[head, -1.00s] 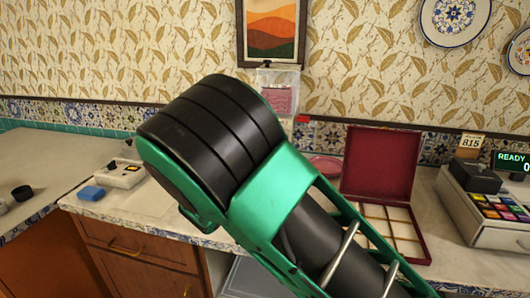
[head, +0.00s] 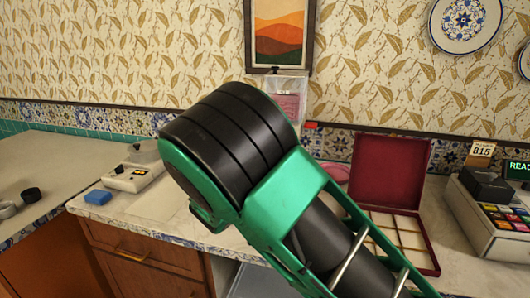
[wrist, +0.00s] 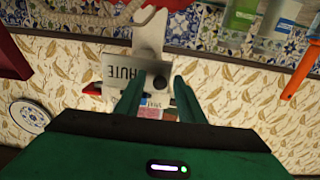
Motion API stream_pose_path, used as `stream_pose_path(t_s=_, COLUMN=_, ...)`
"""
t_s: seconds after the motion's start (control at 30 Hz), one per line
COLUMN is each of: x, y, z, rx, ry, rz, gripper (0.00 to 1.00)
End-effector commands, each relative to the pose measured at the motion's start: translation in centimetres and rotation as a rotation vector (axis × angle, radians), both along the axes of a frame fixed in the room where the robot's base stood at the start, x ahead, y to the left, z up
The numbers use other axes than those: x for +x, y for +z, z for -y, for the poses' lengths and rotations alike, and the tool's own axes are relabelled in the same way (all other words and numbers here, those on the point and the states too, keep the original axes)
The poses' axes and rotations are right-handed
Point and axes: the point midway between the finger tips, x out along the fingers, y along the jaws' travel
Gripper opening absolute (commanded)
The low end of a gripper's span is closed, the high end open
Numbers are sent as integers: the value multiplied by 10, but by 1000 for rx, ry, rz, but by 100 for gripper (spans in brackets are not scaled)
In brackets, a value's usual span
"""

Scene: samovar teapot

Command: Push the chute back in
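I cannot tell whether the fingertips touch the plate. In the head view, my arm hides the gripper and the chute. A clear container with pink contents (head: 289,100) shows behind the arm.
An open red case (head: 390,165) and a cash register (head: 490,215) stand on the right. In the wrist view, a rope (wrist: 85,20) and colored packets (wrist: 275,20) are near the top.

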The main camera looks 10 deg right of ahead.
Motion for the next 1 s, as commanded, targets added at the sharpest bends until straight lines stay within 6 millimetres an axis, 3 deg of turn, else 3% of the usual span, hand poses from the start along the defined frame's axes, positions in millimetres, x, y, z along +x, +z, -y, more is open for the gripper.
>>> stream_pose_path(t_s=0.17, x=-11, y=0, z=-6, rx=-1, ry=2, rz=-1, gripper=35)
stream_pose_path(t_s=0.63, x=-85, y=-1, z=-35, rx=0, ry=2, rz=-2, gripper=35)
stream_pose_path(t_s=1.0, x=-98, y=-1, z=-40, rx=0, ry=-1, rz=-1, gripper=35)
